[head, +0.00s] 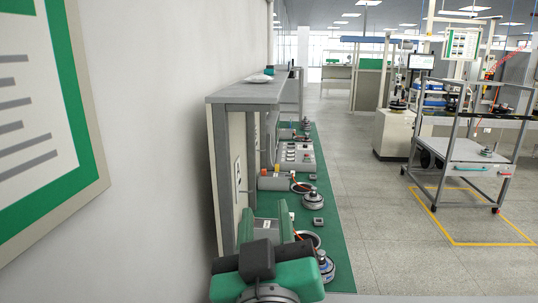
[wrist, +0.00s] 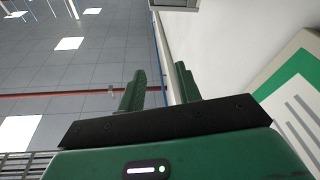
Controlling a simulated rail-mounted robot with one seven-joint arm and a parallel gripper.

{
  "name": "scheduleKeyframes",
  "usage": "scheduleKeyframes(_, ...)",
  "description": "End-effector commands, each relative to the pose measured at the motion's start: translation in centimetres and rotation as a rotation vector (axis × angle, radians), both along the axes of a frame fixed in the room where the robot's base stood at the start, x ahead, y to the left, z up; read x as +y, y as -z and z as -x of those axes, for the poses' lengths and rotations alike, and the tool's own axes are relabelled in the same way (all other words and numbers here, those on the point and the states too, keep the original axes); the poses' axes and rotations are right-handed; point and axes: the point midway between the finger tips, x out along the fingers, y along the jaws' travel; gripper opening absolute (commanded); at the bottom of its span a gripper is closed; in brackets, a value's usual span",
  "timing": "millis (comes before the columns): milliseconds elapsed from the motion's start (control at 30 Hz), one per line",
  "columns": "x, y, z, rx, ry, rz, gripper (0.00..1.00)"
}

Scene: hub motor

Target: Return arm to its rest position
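My gripper (wrist: 160,72) shows in the wrist view with its two green fingers apart and nothing between them. The fingers point up past the wall toward the grey ceiling. In the head view, green and black parts of my arm (head: 268,272) fill the bottom middle, in front of the near end of the green bench.
The green-topped bench (head: 341,262) runs along the left wall, with hub motors (head: 313,200) and a control box (head: 297,157) on it. A grey shelf (head: 250,94) stands above it. A metal cart (head: 470,150) stands at right inside yellow floor lines. The middle aisle is clear.

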Motion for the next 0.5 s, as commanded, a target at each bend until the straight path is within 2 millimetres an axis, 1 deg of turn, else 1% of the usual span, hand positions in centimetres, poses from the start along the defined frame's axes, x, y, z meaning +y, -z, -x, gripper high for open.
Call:
scheduleKeyframes(33,0.0,-1.5,3.0,-0.083,-0.012,-0.063,0.34)
scheduleKeyframes(67,0.0,-2.5,4.8,-0.133,-0.021,-0.1,0.34)
scheduleKeyframes(100,0.0,-3.6,7.1,-0.194,-0.036,-0.148,0.34)
scheduleKeyframes(167,-0.2,-5.1,10.5,-0.281,-0.06,-0.212,0.34)
scheduleKeyframes(200,-0.3,-6.0,12.8,-0.337,-0.077,-0.25,0.34)
scheduleKeyframes(233,-0.3,-6.6,14.5,-0.376,-0.092,-0.279,0.34)
scheduleKeyframes(267,-0.3,-9.3,14.4,-0.377,-0.094,-0.282,0.34)
scheduleKeyframes(300,-0.3,-11.4,14.1,-0.371,-0.093,-0.28,0.34)
scheduleKeyframes(367,-0.3,-13.8,14.1,-0.37,-0.093,-0.281,0.34)
scheduleKeyframes(400,-0.3,-15.4,14.0,-0.369,-0.094,-0.282,0.34)
scheduleKeyframes(467,-0.2,-18.0,14.0,-0.367,-0.096,-0.283,0.34)
scheduleKeyframes(500,-0.2,-19.9,14.0,-0.366,-0.097,-0.284,0.34)
